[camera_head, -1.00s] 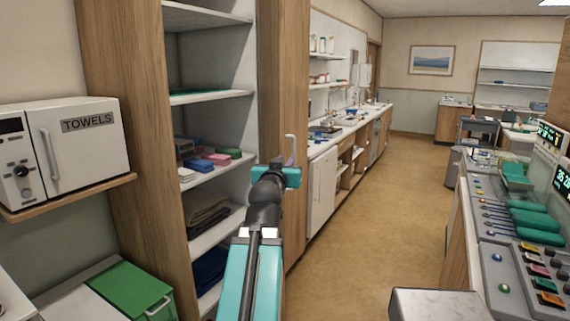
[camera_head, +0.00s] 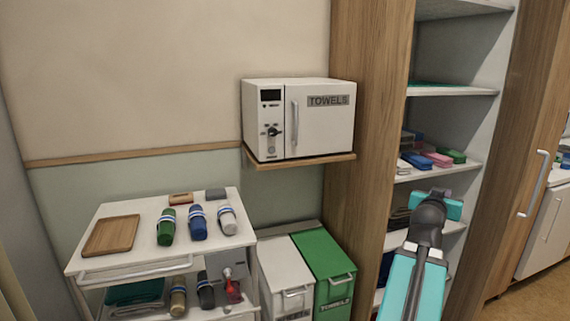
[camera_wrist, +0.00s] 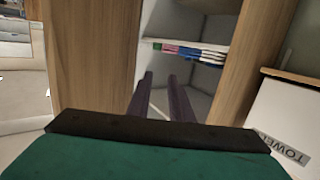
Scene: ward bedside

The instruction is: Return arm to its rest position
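My arm (camera_head: 412,285), teal and dark grey, reaches up at the lower right of the head view, in front of the open shelf cabinet. Its far end shows there, but the fingertips cannot be made out. In the wrist view my gripper (camera_wrist: 160,78) shows two dark fingers with a clear gap between them and nothing held. They point toward the open shelf cabinet, apart from its contents as far as I can tell. The wrist view is upside down.
A white TOWELS cabinet (camera_head: 326,128) sits on a wall shelf (camera_head: 300,160). Below are a white bin (camera_head: 283,270) and a green bin (camera_head: 325,262). A white trolley (camera_head: 95,262) with bottles and a wooden tray (camera_head: 111,236) stands left. Tall wooden cabinet panels (camera_head: 365,130) flank the shelves.

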